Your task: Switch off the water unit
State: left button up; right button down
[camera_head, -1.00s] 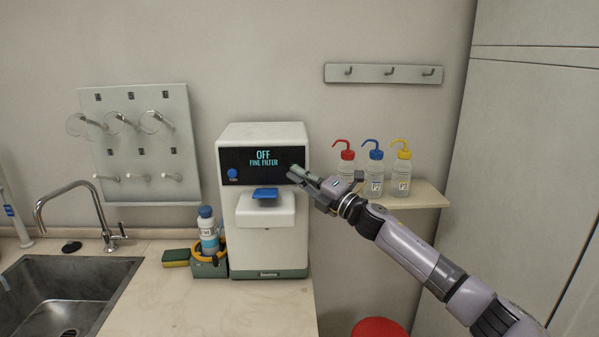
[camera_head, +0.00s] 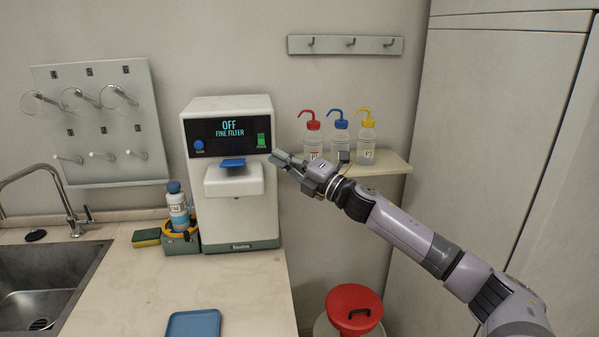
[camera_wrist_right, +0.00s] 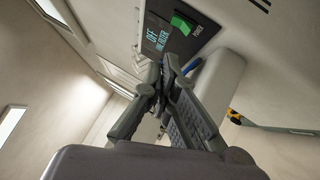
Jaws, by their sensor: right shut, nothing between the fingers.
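The water unit (camera_head: 232,222) is a white box on the counter with a dark front panel. Its display (camera_head: 228,129) reads "OFF FINE FILTER". A green power switch (camera_head: 261,140) is at the panel's right end, and a round blue button (camera_head: 198,145) is at its left end. The switch also shows in the right wrist view (camera_wrist_right: 182,24), labelled "POWER". My right gripper (camera_head: 277,156) is shut and empty, just right of and below the switch, apart from it as far as I can see. My left gripper is not in view.
Wash bottles (camera_head: 340,140) stand on a wall shelf (camera_head: 385,164) behind my right arm. A bottle in a caddy (camera_head: 180,240) is left of the unit.

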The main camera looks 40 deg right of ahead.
pick_arm(q)
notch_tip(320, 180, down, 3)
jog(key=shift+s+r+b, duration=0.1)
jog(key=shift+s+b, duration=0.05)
jog(key=shift+b, duration=1)
pick_arm(e)
jog(key=s, duration=0.5)
jog(key=shift+s+d, duration=0.35)
jog(key=shift+f, duration=0.1)
jog(key=shift+d, duration=0.1)
